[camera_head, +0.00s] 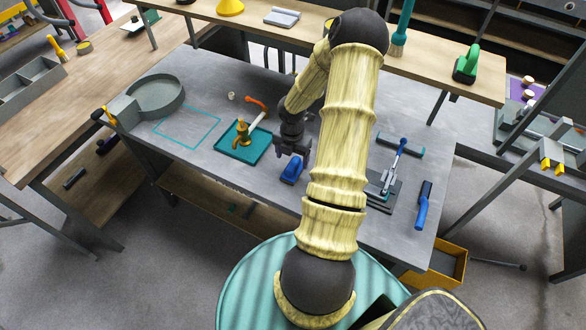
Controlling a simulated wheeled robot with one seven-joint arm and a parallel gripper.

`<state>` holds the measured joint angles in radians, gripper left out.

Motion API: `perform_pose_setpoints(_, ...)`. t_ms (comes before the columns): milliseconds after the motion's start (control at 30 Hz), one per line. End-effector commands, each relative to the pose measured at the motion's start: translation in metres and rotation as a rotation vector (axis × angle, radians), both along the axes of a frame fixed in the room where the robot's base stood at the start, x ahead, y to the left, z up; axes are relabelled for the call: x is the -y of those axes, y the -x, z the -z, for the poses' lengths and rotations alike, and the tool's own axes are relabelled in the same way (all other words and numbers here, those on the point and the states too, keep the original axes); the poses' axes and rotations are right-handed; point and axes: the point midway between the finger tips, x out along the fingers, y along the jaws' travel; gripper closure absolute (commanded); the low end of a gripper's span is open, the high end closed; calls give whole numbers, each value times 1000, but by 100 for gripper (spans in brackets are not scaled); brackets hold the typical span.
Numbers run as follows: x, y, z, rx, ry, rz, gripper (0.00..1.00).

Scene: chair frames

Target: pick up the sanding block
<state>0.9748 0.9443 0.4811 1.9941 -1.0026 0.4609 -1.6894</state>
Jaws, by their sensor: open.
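A small blue block (292,172), which looks like the sanding block, lies on the grey worktop (220,178) near its front edge, right of the teal tray. My gripper (291,154) points down just behind and above it, with the jaws open. The gripper looks empty. The fingertips are small and dark, and I cannot tell whether they touch the block. My pale yellow arm passes over the worktop just right of the block and hides part of the surface there.
A teal tray (233,155) with a brass-coloured tool stands to the left. A round grey pan (184,95) is at the worktop's left end. Right of my arm lie a blue-handled clamp (401,150) and a blue-handled brush (423,205). A teal outlined square (187,128) is empty.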

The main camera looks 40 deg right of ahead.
Motion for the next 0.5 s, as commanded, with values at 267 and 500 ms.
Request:
perform_pose_setpoints(267,-1,3,18,-3,-2,-1,25)
perform_pose_setpoints(500,0,4,49,-1,-1,-1,25)
